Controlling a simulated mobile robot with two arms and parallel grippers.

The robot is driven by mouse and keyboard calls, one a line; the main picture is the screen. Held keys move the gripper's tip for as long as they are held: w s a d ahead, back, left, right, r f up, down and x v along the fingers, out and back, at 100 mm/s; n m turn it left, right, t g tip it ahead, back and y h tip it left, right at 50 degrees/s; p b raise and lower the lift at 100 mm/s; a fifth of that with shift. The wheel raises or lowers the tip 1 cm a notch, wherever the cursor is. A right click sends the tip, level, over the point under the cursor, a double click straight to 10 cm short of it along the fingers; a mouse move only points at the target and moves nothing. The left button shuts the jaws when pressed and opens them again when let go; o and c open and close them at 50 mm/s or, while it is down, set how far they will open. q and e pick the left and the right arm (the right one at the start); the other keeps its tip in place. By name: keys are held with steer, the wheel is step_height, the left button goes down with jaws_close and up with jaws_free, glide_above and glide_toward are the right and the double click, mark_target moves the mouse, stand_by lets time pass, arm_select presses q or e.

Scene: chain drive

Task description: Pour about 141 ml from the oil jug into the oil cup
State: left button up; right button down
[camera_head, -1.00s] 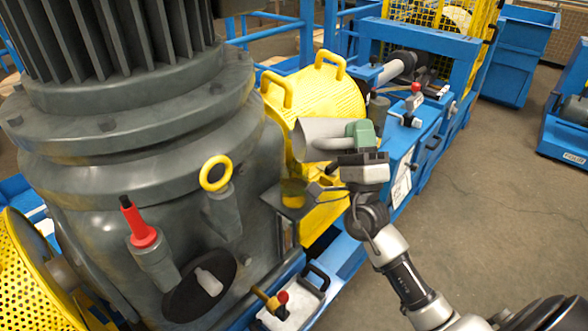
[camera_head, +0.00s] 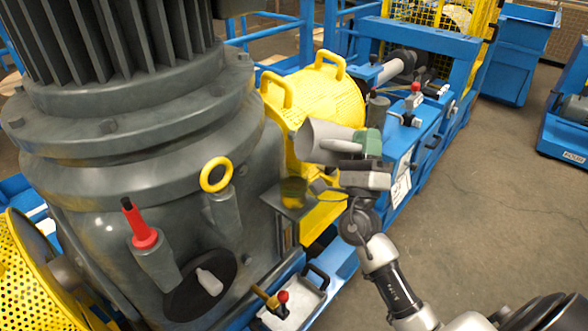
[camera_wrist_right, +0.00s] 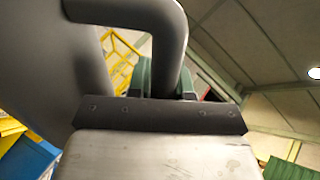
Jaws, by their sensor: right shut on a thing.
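The oil jug (camera_head: 325,138) is a grey, roughly cylindrical vessel with a handle, lying tilted well over with its wide end to the left. A green part (camera_head: 370,143) shows at its right end. My right gripper (camera_head: 352,170) is shut on the jug's handle, which also shows in the right wrist view (camera_wrist_right: 172,40). The oil cup (camera_head: 292,192) is a small see-through cup with a yellowish tint, on a grey ledge beside the big machine. The jug's wide end is above the cup and apart from it. I cannot make out a stream or the oil level. My left gripper is not in view.
The large grey machine housing (camera_head: 130,165) fills the left. A yellow perforated guard (camera_head: 320,98) stands behind the jug. The floor (camera_head: 480,210) at the right is clear.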

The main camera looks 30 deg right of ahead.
steer(key=shift+r+m, duration=0.1)
steer(key=shift+m, duration=0.2)
stand_by(0.4)
steer(key=shift+d+f+m+g+h, duration=0.2)
steer(key=shift+m+g+h, duration=0.15)
steer(key=shift+m+g, duration=0.15)
steer(key=shift+d+f+m+g+h, duration=0.1)
steer(key=shift+f+m+g+h, duration=0.05)
steer(key=shift+m+g+h, duration=0.3)
steer(key=shift+f+m+g, duration=0.15)
steer(key=shift+m+g, duration=0.1)
